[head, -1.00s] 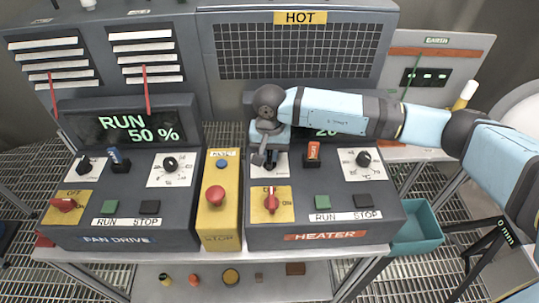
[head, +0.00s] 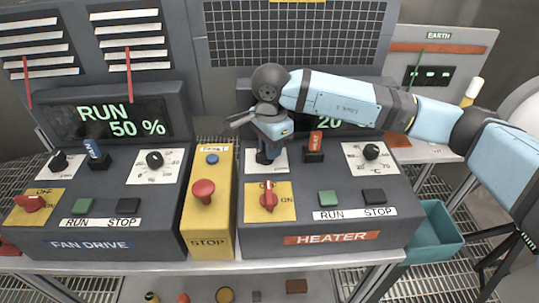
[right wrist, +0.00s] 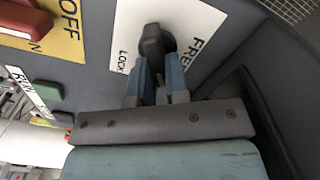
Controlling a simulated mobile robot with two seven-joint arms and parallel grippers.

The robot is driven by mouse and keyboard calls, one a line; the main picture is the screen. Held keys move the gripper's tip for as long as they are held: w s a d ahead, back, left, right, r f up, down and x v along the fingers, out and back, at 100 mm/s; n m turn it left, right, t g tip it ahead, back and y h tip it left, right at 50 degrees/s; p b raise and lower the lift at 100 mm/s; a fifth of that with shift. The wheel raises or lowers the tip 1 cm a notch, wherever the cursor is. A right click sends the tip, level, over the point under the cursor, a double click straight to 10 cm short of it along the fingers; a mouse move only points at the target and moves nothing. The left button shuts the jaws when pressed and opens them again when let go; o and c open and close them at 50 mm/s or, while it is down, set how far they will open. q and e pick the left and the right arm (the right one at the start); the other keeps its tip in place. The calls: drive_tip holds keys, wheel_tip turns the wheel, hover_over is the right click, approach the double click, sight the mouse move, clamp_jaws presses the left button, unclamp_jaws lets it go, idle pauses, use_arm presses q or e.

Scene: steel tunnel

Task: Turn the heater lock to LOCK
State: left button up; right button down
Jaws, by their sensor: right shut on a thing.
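The heater lock is a black knob (right wrist: 152,42) on a white label (right wrist: 127,28) marked LOCK and FREE in the right wrist view. Its handle lies between the two words, clear of both. My right gripper (right wrist: 157,84) is shut on this handle, with one finger on each side. In the head view the right gripper (head: 266,152) comes down over the knob on the heater panel (head: 330,222) and hides most of it. My left gripper is not in view.
A red rotary switch (head: 268,196) is in front of the lock. A red-tagged HEAT key (head: 315,145) stands close to its right, and a white-plated dial (head: 371,152) is farther right. The yellow STOP box (head: 208,225) stands to the left.

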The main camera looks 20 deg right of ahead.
drive_tip(key=m+b, duration=0.2)
drive_tip(key=shift+s+f+m, duration=0.1)
drive_tip(key=shift+f+m, duration=0.05)
drive_tip(key=shift+m, duration=0.25)
drive_tip(key=shift+s+m+b, duration=0.1)
drive_tip(key=shift+m+b, duration=0.3)
drive_tip(key=shift+m, duration=0.3)
drive_tip(key=shift+s+m+b, duration=0.1)
drive_tip(key=shift+m+b, duration=0.4)
drive_tip(key=shift+m, duration=0.4)
drive_tip(key=shift+r, duration=0.2)
drive_tip(key=c, duration=1.1)
unclamp_jaws()
